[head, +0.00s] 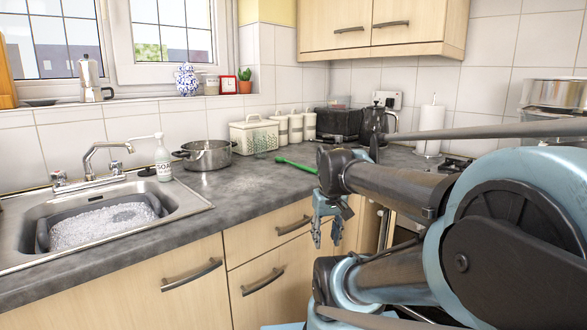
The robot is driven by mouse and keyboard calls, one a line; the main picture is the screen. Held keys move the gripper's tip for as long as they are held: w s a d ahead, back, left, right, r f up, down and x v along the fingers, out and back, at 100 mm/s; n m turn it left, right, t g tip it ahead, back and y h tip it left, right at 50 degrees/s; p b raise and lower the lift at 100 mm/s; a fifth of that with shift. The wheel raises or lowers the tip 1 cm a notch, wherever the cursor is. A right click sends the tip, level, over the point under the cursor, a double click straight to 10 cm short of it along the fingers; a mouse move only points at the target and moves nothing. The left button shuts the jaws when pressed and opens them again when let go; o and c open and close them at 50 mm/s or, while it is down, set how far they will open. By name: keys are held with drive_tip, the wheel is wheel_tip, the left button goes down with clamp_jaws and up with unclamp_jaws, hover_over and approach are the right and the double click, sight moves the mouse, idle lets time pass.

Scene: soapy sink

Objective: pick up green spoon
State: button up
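The green spoon (296,165) lies on the grey worktop, in front of the cream containers and left of my arm. Its right end reaches close to my arm's dark wrist link, which may hide part of it. My gripper (326,240) hangs fingers down in front of the drawer fronts, nearer the camera and lower in the picture than the spoon. Its two fingers are apart with nothing seen between them. The gripper is not touching the spoon.
A steel pot (206,155), a cream bread bin (254,136) and a black kettle (375,124) stand along the worktop (240,190). The sink (190,205) holds a soapy tub (102,225). A soap bottle (162,160) stands behind it. The worktop's front is clear.

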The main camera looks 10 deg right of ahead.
drive_tip(key=w+r+n+g, duration=0.1)
drive_tip(key=w+r+n, duration=0.2)
drive_tip(key=w+r, duration=1.5)
wheel_tip(320, 180, up, 11)
drive_tip(key=n+g, duration=0.1)
drive_tip(key=n, duration=0.2)
hover_over(295, 165)
drive_tip(key=s+d, duration=0.3)
drive_tip(key=s, duration=0.1)
drive_tip(key=f, duration=1.6)
drive_tip(key=shift+w+f, duration=0.2)
drive_tip(key=shift+f, duration=0.15)
clamp_jaws()
